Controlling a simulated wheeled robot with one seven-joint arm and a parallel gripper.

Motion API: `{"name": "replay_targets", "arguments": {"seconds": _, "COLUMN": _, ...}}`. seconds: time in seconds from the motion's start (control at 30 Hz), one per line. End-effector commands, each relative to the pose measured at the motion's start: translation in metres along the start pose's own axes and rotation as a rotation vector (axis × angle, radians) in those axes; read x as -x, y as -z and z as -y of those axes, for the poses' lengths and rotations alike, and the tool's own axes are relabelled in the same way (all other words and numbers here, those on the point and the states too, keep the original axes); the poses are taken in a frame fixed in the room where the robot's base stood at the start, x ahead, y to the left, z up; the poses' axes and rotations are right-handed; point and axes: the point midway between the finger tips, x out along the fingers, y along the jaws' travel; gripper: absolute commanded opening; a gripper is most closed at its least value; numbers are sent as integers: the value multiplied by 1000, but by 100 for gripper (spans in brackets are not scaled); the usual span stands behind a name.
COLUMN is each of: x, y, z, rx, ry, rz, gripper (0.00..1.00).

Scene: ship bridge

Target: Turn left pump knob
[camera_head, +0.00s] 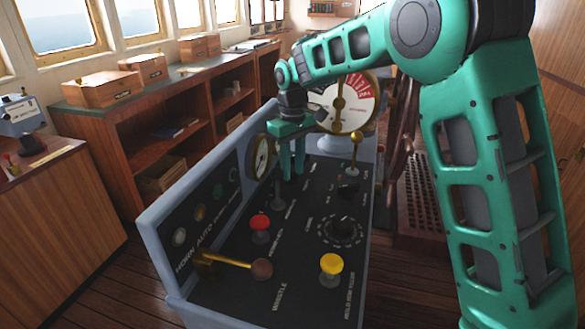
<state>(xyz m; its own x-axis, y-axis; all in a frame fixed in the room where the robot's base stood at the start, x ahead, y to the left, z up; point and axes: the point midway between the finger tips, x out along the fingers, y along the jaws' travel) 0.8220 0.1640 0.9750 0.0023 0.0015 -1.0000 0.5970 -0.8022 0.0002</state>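The dark control console (215,290) fills the lower middle of the head view. My gripper (292,177) points down over its far left part. Its two green fingers are a little apart, with their tips at or just above the panel. Whatever is between or below the tips is hidden, so I cannot tell if they touch a knob. A small black knob (347,187) sits to the right of my gripper, and a round dial knob (341,231) sits nearer. The labels are too small to tell which knob is the left pump knob.
A red button (260,224), a yellow button (331,266) and a brass whistle lever (235,262) stand on the near panel. A grey-stemmed lever (278,192) is close to my gripper.

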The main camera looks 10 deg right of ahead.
Motion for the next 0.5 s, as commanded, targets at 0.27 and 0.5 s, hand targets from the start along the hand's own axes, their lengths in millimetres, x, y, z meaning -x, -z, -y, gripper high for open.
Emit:
{"name": "replay_targets", "arguments": {"seconds": 0.27, "x": 18, "y": 0, "z": 0, "rx": 1, "ry": 1, "rz": -1, "gripper": 29}}
{"name": "replay_targets", "arguments": {"seconds": 0.5, "x": 62, "y": 1, "z": -1, "rx": 1, "ry": 1, "rz": -2, "gripper": 29}}
